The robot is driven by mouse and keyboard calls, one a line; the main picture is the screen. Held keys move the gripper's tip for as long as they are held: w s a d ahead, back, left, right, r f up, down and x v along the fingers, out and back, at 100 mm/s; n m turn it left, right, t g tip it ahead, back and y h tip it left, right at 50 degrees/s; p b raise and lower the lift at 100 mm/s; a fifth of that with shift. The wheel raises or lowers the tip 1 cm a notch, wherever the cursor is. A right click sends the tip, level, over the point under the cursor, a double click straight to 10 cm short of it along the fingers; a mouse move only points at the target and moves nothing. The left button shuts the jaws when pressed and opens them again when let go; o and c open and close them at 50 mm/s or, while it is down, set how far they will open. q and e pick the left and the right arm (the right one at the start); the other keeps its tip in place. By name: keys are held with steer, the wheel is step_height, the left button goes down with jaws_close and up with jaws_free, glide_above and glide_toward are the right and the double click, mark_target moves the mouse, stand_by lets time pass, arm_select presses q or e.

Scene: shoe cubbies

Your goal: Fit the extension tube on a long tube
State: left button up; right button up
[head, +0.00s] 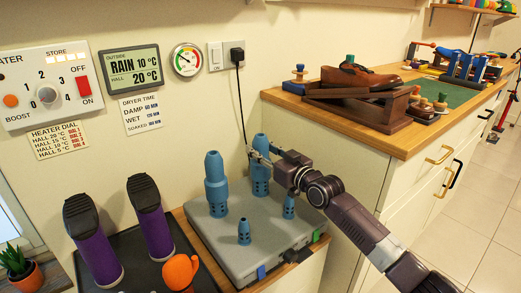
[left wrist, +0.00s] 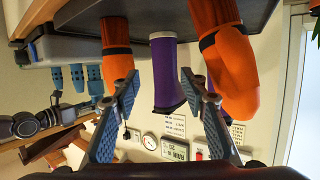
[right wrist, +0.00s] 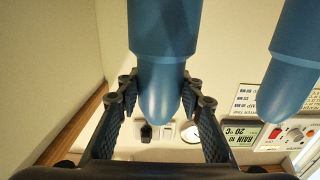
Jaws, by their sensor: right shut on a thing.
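A blue tube (head: 261,172) with dark slots stands upright at the back of a grey box (head: 262,248). My right gripper (head: 257,152) is shut on its upper part. In the right wrist view, which is upside down, the rounded tip of this tube (right wrist: 160,85) shows between the fingers. A second tall blue tube (head: 215,183) stands on the box to the left. Two short slotted blue tubes stand on the box, one at the front (head: 244,232) and one at the right (head: 289,208). My left gripper (left wrist: 160,88) is open and empty, outside the head view.
An orange mitten (head: 180,271) is close to the box's left side. A wooden counter (head: 400,130) with a shoe (head: 357,76) rises at the right. A plug cord hangs on the wall behind.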

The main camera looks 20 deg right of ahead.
arm_select(q)
steer(key=shift+r, duration=0.15)
arm_select(e)
steer(key=shift+f, duration=0.15)
steer(key=o, duration=1.2)
steer(key=shift+f, duration=0.1)
arm_select(q)
steer(key=shift+w+d+r, duration=0.1)
steer(key=shift+r, duration=0.05)
arm_select(e)
steer(key=shift+o, duration=0.2)
steer(key=shift+s+f, duration=0.1)
steer(key=shift+s, duration=0.05)
steer(key=shift+s+d, duration=0.15)
steer(key=shift+s, duration=0.1)
steer(key=v, duration=1.1)
steer(key=shift+r, duration=0.35)
steer(key=shift+s, duration=0.1)
